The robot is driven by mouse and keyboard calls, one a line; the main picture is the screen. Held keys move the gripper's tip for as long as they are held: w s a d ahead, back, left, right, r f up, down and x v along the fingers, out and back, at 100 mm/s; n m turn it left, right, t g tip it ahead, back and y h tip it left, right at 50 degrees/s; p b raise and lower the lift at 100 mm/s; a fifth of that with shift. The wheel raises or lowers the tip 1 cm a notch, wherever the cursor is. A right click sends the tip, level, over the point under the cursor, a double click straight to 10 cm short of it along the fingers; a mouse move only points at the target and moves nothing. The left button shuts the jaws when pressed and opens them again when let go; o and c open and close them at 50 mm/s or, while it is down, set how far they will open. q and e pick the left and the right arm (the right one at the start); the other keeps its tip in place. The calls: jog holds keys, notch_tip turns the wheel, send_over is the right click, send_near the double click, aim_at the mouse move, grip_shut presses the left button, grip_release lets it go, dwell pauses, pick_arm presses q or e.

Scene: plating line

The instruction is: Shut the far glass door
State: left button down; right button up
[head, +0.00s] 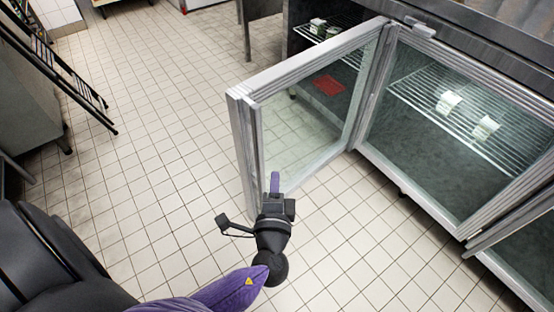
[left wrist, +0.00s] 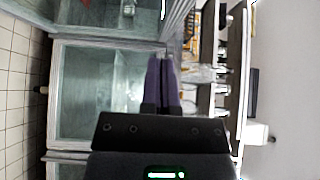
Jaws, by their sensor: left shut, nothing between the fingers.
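The far glass door (head: 310,112) stands open in the head view. It juts out over the tiled floor, with its free edge (head: 246,150) toward the left and its hinged side at the cabinet. My left gripper (head: 275,178) is shut and empty. Its purple fingers overlap the door's lower part near the free edge in the picture; I cannot tell whether they touch it. In the left wrist view the shut fingers (left wrist: 162,82) point toward the sideways-looking cabinet front. My right gripper is not in view.
The steel cabinet has another glass front (head: 440,130) to the right, with white containers (head: 449,101) on a wire shelf behind it. A dark compartment with a wire shelf shows beyond the open door. A rack (head: 60,65) stands at far left. The tiled floor (head: 150,130) between is clear.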

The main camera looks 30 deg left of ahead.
pick_arm(q)
jog(key=w+a+b, duration=0.1)
jog(key=w+a, duration=0.7)
jog(key=shift+b, duration=0.35)
jog(key=shift+f, duration=0.1)
